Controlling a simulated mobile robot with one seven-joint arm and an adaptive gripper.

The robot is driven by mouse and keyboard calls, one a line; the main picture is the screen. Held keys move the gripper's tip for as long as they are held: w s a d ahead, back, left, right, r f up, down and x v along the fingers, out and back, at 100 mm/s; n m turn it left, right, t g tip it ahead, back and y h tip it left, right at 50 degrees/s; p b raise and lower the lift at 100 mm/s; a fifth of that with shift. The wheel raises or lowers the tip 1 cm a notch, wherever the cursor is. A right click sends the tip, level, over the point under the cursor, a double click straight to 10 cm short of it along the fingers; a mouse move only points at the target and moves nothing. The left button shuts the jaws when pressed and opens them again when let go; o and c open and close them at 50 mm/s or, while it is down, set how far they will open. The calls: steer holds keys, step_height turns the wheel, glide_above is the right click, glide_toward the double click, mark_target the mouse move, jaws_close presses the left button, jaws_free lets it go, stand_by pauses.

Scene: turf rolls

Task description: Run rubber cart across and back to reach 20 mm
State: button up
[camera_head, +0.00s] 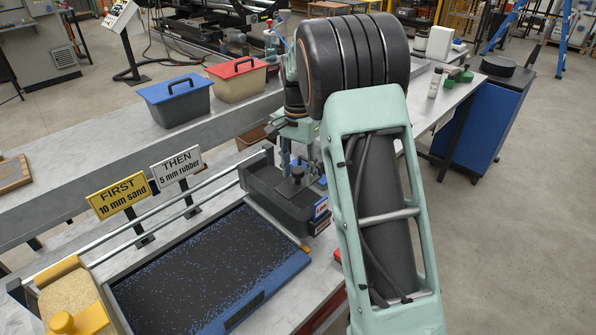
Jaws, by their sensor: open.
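The dark rubber cart (270,201) stands at the right end of the tray, with a knob on top and a blue label on its near end. My gripper (299,169) is open, just above and around the cart's knob; my arm hides part of it, so contact cannot be told. The tray (278,232) holds a dark layer flecked with blue. The yellow sand cart (92,317), filled with sand, is at the tray's left end. Signs read "FIRST 10 mm sand" (118,195) and "THEN 5 mm rubber" (175,164).
Two rails (150,215) run along the tray's far side, near the sign posts. A blue-lidded bin (178,103) and a red-lidded bin (238,81) stand on the bench behind. A white bottle (435,82) is on the bench at right. Open floor lies to the right.

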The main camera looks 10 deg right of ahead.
steer(key=shift+c, duration=0.2)
jaws_close()
steer(key=shift+a, duration=0.1)
steer(key=s+a, duration=0.8)
steer(key=a, duration=0.4)
steer(key=s+a, duration=0.8)
steer(key=a, duration=0.4)
steer(key=s+a, duration=0.9)
steer(key=a, duration=0.4)
steer(key=shift+a, duration=0.1)
steer(key=shift+o, duration=0.2)
jaws_free()
steer(key=shift+a, duration=0.1)
steer(key=shift+r, duration=0.1)
